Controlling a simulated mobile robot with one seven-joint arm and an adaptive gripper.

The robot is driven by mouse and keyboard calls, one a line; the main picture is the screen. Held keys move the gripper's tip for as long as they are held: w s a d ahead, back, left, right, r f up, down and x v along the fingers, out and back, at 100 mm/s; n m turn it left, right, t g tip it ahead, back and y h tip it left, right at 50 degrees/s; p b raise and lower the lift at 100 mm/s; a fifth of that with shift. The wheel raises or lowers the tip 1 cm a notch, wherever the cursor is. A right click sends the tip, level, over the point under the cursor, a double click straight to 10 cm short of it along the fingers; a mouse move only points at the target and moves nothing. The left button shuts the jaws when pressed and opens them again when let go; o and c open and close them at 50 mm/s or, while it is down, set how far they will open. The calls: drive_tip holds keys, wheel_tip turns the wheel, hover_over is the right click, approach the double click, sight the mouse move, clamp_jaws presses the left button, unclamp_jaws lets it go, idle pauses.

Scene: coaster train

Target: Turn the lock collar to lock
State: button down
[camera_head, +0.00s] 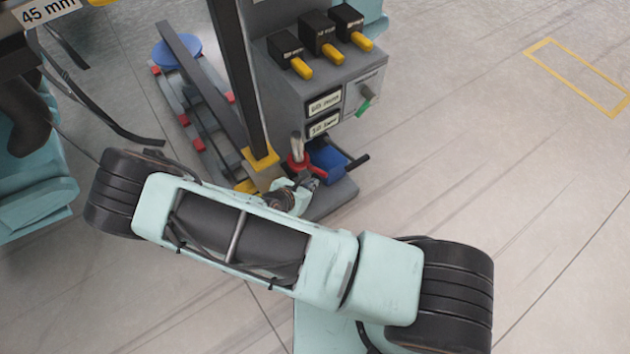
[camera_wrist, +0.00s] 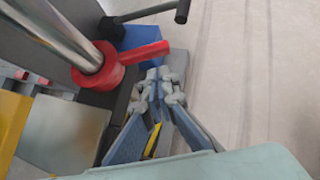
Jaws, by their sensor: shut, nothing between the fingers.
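The lock collar is a red ring with a red handle (camera_wrist: 105,66) around a shiny metal post (camera_wrist: 50,35) in the wrist view. Its handle points right, over a blue block (camera_wrist: 142,40). In the head view the red collar (camera_head: 298,164) shows low on the machine, just beyond my arm. My gripper (camera_wrist: 162,82) is shut and empty, just below the collar's handle in the wrist picture. I cannot tell whether it touches the handle. In the head view my gripper (camera_head: 307,183) is small and partly hidden by my arm.
A black bar handle (camera_wrist: 150,12) sticks out above the blue block. The grey machine cabinet (camera_head: 285,90) carries black levers with yellow tips (camera_head: 302,68) and a green-tipped knob (camera_head: 363,106). A track with red blocks (camera_head: 198,143) lies to the left.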

drive_tip(key=shift+w+d, duration=0.5)
drive_tip(key=shift+w, duration=0.35)
